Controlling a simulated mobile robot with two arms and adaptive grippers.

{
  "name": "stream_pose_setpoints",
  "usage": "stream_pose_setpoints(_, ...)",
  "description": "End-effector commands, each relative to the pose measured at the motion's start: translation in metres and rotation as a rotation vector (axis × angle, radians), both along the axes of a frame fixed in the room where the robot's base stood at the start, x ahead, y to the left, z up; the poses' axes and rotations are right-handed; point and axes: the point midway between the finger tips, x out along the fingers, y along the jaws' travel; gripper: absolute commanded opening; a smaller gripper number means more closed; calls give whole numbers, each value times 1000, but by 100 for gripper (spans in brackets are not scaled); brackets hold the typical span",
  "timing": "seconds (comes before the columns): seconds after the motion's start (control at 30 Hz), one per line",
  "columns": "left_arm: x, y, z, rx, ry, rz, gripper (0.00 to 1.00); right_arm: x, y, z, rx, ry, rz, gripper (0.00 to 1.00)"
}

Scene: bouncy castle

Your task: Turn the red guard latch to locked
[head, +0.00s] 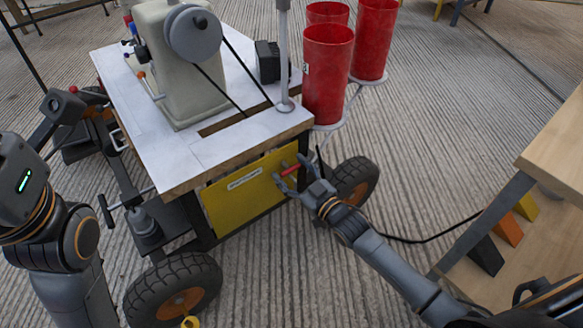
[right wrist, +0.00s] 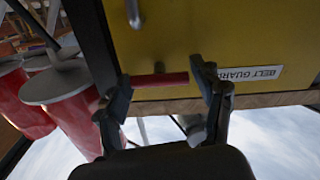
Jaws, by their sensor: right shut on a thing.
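The red guard latch (head: 291,170) is a short red bar on the front of the yellow belt guard panel (head: 235,204), near the panel's right end. In the right wrist view, which is upside down, the latch (right wrist: 160,80) lies about level, roughly parallel to the panel's edge. My right gripper (head: 290,172) has a finger at each end of the bar and is shut on it; its fingers (right wrist: 163,87) show on both sides there.
The panel hangs under the white cart top (head: 150,150), which carries a grey machine (head: 185,70). Red buckets (head: 328,75) stand beyond the cart's right corner. A cart wheel (head: 355,180) is close behind my right gripper. A wooden bench (head: 555,145) stands at right.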

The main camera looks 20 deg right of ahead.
Motion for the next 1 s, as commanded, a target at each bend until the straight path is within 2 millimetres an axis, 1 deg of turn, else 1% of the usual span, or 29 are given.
stream_pose_setpoints(0.17,0,0,0,0,-2,0,0,1,-1,-1,-2,1,-2,36)
stream_pose_setpoints(0.2,-1,0,0,0,-2,0,0,0,-2,-1,-2,1,-2,75)
stream_pose_setpoints(0.27,-1,0,0,0,-2,0,0,0,-1,-1,-1,1,-2,87)
stream_pose_setpoints(0.3,-1,0,0,0,-2,0,0,0,-1,-1,-1,1,-2,89)
stream_pose_setpoints(0.6,-1,0,0,0,-4,0,0,0,-1,-1,1,1,-1,89)
stream_pose_setpoints(0.7,-1,0,1,-2,-6,-1,0,-4,-2,-1,1,3,0,89)
stream_pose_setpoints(0.77,-1,0,1,-1,-5,-1,0,-10,-4,-1,1,3,0,89)
stream_pose_setpoints(0.87,-1,0,0,-1,-5,-1,0,-24,-9,-2,1,4,-1,89)
stream_pose_setpoints(1.0,-1,0,0,0,-4,0,0,-52,-19,-2,0,5,-1,89)
